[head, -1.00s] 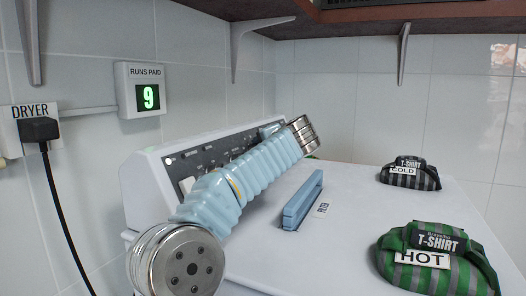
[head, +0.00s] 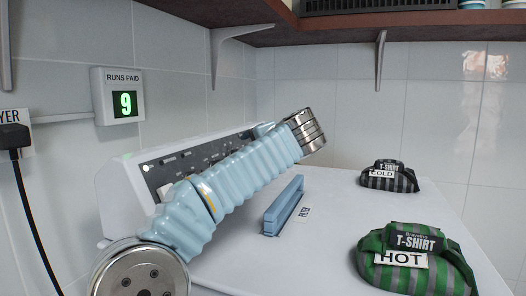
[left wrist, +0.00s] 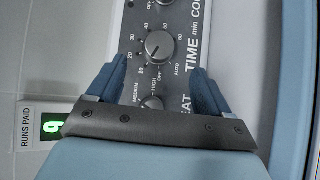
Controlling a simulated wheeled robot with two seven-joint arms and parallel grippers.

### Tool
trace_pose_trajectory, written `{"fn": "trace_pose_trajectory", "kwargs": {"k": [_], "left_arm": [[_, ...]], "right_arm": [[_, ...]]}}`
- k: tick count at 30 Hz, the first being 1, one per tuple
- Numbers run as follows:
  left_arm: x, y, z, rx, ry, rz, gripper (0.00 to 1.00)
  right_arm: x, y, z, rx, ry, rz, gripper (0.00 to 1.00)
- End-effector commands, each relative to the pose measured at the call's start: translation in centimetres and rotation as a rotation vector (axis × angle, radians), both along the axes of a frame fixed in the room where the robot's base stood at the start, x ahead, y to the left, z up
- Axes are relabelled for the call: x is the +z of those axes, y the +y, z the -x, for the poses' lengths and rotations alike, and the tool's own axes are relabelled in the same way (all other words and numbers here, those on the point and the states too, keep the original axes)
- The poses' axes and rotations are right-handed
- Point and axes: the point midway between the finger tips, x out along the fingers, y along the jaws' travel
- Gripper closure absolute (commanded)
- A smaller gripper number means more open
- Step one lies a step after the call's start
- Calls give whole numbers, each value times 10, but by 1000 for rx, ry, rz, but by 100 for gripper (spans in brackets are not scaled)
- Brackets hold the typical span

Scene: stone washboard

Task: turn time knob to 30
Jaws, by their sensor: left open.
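The time knob (left wrist: 158,45) is a dark round dial on the grey control panel, beside the words "TIME min". It is ringed by marks from 10 to 60, OFF and AUTO. Its pointer seems to face the lower left, near 10 to 20, but is too small to read surely. My left gripper (left wrist: 158,66) is open, with one blue finger on each side just below the knob in the left wrist view, apparently not touching it. In the head view my blue ribbed left arm crosses in front of the panel (head: 168,168) and hides part of it. My right gripper is not in view.
A heat knob (left wrist: 152,103) sits beside the time knob. On the white dryer top lie a blue filter handle (head: 284,207), a green HOT T-shirt bundle (head: 415,262) and a grey COLD bundle (head: 390,177). A runs-paid box (head: 118,96) hangs on the wall. Shelf brackets (head: 218,55) hang above.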

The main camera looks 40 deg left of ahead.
Motion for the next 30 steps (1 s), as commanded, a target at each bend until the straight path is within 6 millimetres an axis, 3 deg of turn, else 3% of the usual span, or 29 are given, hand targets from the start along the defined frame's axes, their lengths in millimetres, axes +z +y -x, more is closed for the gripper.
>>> {"fn": "trace_pose_trajectory", "kwargs": {"k": [3, 8, 20, 25, 30], "left_arm": [[9, -23, 10, -3, -1, -2, 20], [16, -41, 19, -1, 0, -1, 20], [18, -47, 22, 2, 0, 0, 20], [-6, -47, 5, 119, -100, -2, 20], [-31, -56, -16, 323, -379, -75, 20]], "right_arm": [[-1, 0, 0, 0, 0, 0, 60], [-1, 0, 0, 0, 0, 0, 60], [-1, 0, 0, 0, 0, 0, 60], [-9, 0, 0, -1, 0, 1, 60], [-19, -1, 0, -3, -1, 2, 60]]}}
